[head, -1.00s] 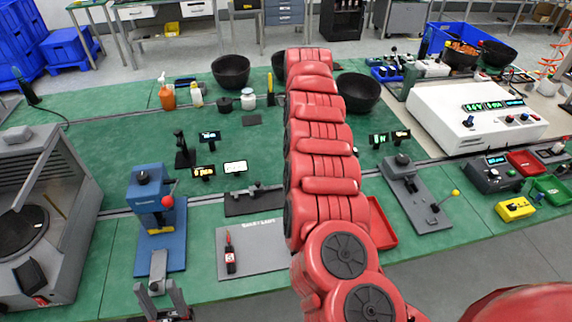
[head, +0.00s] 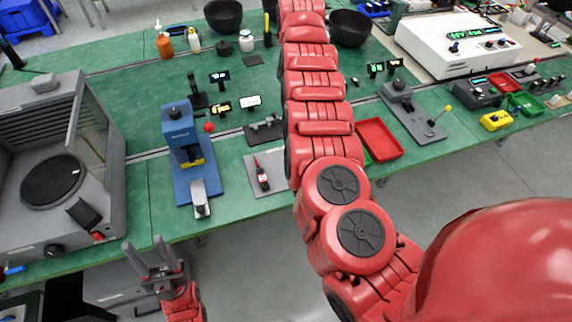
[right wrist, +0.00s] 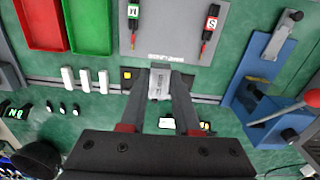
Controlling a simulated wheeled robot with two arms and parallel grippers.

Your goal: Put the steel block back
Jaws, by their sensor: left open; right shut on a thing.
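My right gripper (right wrist: 160,74) shows in the right wrist view, its dark fingers close together around a small silvery piece, the steel block (right wrist: 158,86). It is over the green bench, just below the edge of a grey mat (right wrist: 150,30). In the head view my red right arm hides this gripper and the block. My left gripper (head: 147,246) is open and empty, low at the left in the head view, in front of the bench edge.
A blue press (head: 181,135) and a grey chamber (head: 112,120) stand at the left. The grey mat (head: 252,186) holds a red-and-black tool (head: 262,177). A red tray (head: 378,140) and a lever stand (head: 415,112) are right of my arm. Bare bench shows left of the press.

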